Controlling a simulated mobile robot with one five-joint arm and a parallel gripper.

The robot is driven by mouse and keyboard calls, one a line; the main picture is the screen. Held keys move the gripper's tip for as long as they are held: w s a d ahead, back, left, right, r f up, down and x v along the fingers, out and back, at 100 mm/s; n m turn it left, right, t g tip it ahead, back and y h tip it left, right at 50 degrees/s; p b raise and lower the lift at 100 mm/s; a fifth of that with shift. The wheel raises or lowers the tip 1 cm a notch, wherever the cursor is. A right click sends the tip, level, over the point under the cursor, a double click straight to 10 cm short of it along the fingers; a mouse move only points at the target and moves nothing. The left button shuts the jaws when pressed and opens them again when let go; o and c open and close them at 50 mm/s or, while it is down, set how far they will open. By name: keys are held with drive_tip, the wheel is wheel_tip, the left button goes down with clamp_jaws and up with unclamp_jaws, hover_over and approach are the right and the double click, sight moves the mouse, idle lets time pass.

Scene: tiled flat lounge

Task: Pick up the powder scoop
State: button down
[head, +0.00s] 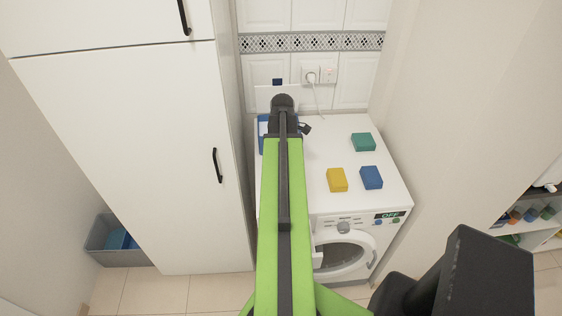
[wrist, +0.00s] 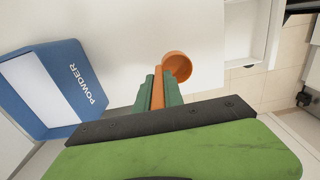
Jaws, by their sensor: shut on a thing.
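The orange powder scoop (wrist: 177,66) shows in the wrist view, with its round cup beyond my fingertips. Its straight handle lies between the two green fingers of my gripper (wrist: 158,88), which are shut on it. In the head view the scoop cannot be made out, as my arm covers that spot. A blue and white box lettered POWDER (wrist: 68,90) stands to the left of my gripper in the wrist view, apart from it. In the head view part of this blue box (head: 263,134) shows beside my arm at the back left of the washing machine.
The white washing machine (head: 335,145) bears a green block (head: 363,142), a yellow block (head: 337,180) and a blue block (head: 371,177) on its right side. A tall white cabinet (head: 130,150) stands close on the left. A wall socket with a plug (head: 312,76) is behind.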

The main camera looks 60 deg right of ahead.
drive_tip(key=s+r+p, duration=0.6)
drive_tip(key=s+r, duration=0.1)
drive_tip(key=s, duration=0.4)
drive_tip(key=r+p, duration=0.5)
drive_tip(key=shift+a+r, duration=0.2)
drive_tip(key=shift+a, duration=0.15)
